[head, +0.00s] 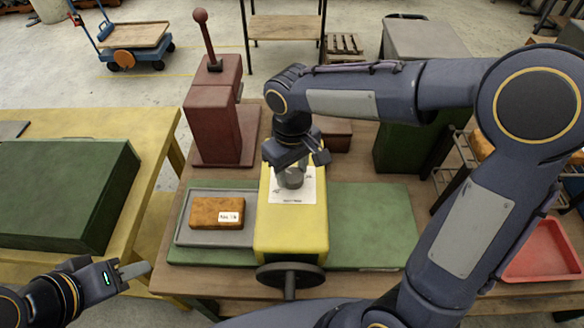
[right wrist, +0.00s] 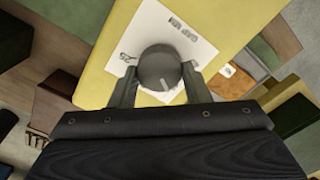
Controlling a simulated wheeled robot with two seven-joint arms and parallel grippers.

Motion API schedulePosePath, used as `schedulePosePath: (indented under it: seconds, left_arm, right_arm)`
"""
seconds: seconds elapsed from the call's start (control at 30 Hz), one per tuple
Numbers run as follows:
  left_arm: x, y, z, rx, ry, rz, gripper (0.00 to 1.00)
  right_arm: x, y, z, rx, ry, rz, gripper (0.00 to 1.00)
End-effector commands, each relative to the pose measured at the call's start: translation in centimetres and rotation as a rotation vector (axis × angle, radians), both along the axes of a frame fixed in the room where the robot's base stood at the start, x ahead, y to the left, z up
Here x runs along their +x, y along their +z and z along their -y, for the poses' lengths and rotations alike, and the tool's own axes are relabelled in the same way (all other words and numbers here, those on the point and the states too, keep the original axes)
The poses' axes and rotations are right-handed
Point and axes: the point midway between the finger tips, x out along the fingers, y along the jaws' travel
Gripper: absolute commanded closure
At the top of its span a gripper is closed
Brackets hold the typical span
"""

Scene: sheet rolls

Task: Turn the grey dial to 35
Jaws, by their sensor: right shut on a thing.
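The grey dial (head: 291,178) stands on a white scale sheet (head: 307,191) on top of a yellow machine housing (head: 292,234). In the right wrist view the dial (right wrist: 159,64) shows a short white mark on its lower edge. The sheet there shows "25" left of the dial and "GAP MM" above it; no 35 is readable. My right gripper (head: 297,163) reaches down from above and is shut on the dial, one finger on each side. My left gripper (head: 132,271) is at the lower left, away from the machine; its finger gap is unclear.
A black handwheel (head: 290,276) is at the housing's front. A grey tray (head: 183,229) with an orange-brown labelled block (head: 216,212) lies left of the housing. A maroon lever press (head: 213,118) stands behind it. A red bin (head: 541,252) is at right. The green mat (head: 375,225) right of the housing is clear.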

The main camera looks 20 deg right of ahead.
Motion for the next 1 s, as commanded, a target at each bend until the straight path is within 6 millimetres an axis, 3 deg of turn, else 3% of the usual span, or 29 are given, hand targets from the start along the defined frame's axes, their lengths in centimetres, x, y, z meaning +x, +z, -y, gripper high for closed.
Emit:
schedulePosePath:
  seconds: [0.47,0.5,0.63,1.0]
  left_arm:
    - [0.0,0.02,0.0,0.0,0.0,0.0,0.64]
    - [0.0,0.02,0.0,0.0,0.0,0.0,0.64]
    - [0.0,0.02,0.0,0.0,0.0,0.0,0.64]
    - [0.0,-0.05,0.0,0.0,0.0,0.0,0.64]
  right_arm:
    - [0.07,0.08,-0.02,0.001,0.011,0.003,0.8]
    - [0.07,0.08,-0.02,0.001,0.011,0.003,0.52]
    - [0.05,0.06,-0.01,0.001,0.011,0.002,0.35]
    - [0.1,0.74,-0.03,0.002,0.01,0.004,0.35]
